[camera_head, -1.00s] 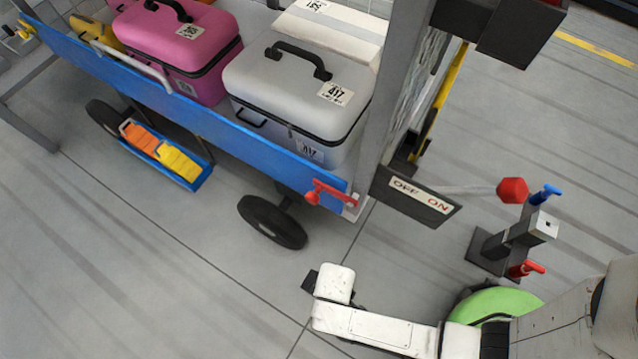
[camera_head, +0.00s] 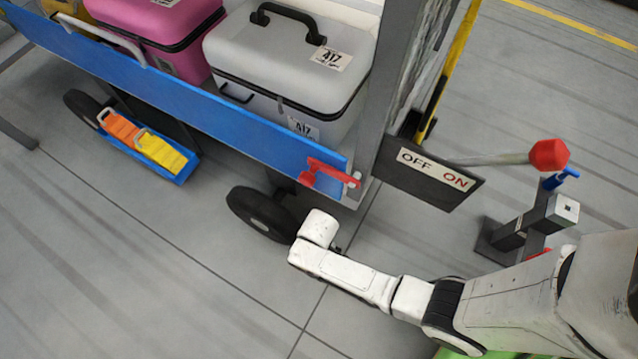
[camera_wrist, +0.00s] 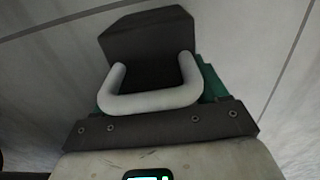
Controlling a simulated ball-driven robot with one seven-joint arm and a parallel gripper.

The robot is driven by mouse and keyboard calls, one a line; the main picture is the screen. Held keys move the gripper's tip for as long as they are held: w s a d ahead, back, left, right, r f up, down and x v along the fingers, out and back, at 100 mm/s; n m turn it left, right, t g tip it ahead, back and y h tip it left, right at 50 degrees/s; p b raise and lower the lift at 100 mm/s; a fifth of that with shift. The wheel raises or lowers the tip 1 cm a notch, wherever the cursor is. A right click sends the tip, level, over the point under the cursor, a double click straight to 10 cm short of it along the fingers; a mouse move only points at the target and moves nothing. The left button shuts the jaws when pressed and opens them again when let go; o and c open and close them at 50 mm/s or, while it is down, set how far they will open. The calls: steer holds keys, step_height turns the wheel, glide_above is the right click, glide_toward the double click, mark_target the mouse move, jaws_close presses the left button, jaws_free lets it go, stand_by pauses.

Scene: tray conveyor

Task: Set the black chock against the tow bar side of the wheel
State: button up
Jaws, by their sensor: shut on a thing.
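The black chock (camera_wrist: 148,38), a dark block with a pale grey loop handle (camera_wrist: 150,102), fills the upper middle of the wrist view. My gripper (camera_wrist: 155,82) is shut on it by the handle; green finger parts show on both sides. In the head view the black wheel (camera_head: 250,214) stands under the near right corner of the blue cart (camera_head: 215,128). My white wrist is just right of this wheel and overlaps its right edge in the picture. The chock and fingers are hidden there, so I cannot tell whether the chock touches the wheel or floor.
An OFF/ON plate (camera_head: 433,172) and a bar with a red knob (camera_head: 549,155) stick out at the cart's right end. A grey post (camera_head: 535,225) with a blue handle stands at right. Orange and yellow chocks (camera_head: 160,152) sit in a blue holder. Floor in front is clear.

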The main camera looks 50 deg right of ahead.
step_height(320, 180, down, 3)
steer(key=shift+b, duration=0.65)
steer(key=shift+r, duration=0.1)
steer(key=o, duration=1.5)
step_height(320, 180, up, 12)
steer(key=p, duration=0.7)
steer(key=shift+p, duration=0.35)
